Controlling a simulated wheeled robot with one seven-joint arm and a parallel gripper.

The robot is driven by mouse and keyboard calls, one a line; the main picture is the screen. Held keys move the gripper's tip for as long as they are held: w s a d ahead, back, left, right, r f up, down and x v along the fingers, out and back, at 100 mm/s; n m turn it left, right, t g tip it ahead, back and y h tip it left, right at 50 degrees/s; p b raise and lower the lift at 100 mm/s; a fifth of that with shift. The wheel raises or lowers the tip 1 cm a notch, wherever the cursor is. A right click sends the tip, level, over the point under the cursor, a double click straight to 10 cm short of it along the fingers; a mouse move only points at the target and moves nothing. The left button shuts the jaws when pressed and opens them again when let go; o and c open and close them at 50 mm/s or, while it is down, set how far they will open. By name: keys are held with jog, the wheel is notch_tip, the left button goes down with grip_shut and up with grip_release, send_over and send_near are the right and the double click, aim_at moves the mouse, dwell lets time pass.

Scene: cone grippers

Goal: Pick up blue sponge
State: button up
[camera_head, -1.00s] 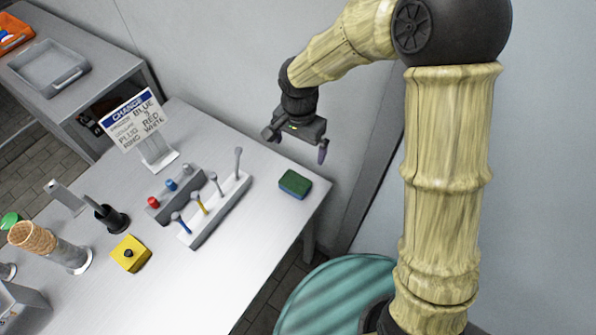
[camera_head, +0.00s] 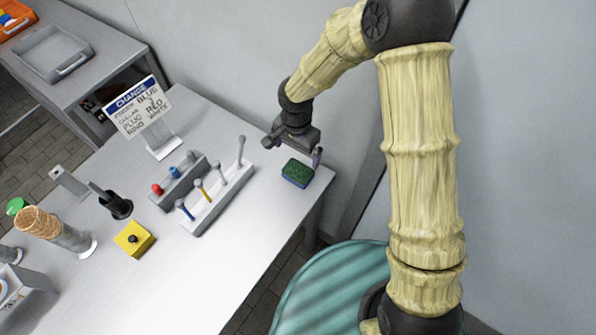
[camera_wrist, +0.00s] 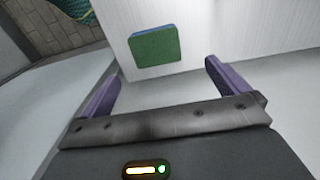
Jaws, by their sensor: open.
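The blue sponge (camera_head: 297,173) has a green top and blue sides. It lies flat near the right corner of the table in the head view. In the wrist view the sponge (camera_wrist: 156,47) lies ahead of the fingertips, between their lines, with its green top showing. My gripper (camera_head: 291,153) is open and empty, above and just behind the sponge in the head view, apart from it. Its two purple fingers (camera_wrist: 163,76) stand wide apart in the wrist view.
A rack of colored-handled tools (camera_head: 217,201) stands left of the sponge, with a plug block (camera_head: 180,182) behind it. A yellow box with a black knob (camera_head: 134,239) and a sign (camera_head: 138,106) are farther left. The table edge is close to the sponge's right.

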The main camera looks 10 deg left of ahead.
send_over(298, 171)
jog(key=f, duration=0.4)
jog(key=shift+w+a+f, duration=0.3)
jog(key=shift+w, duration=0.05)
jog(key=shift+s+d+f+p, duration=0.15)
jog(key=shift+f+p, duration=0.25)
jog(key=shift+f, duration=0.9)
jog(key=shift+s+d+f+p, duration=0.15)
jog(key=shift+f+p, duration=0.25)
jog(key=shift+f, duration=0.9)
jog(key=c, duration=1)
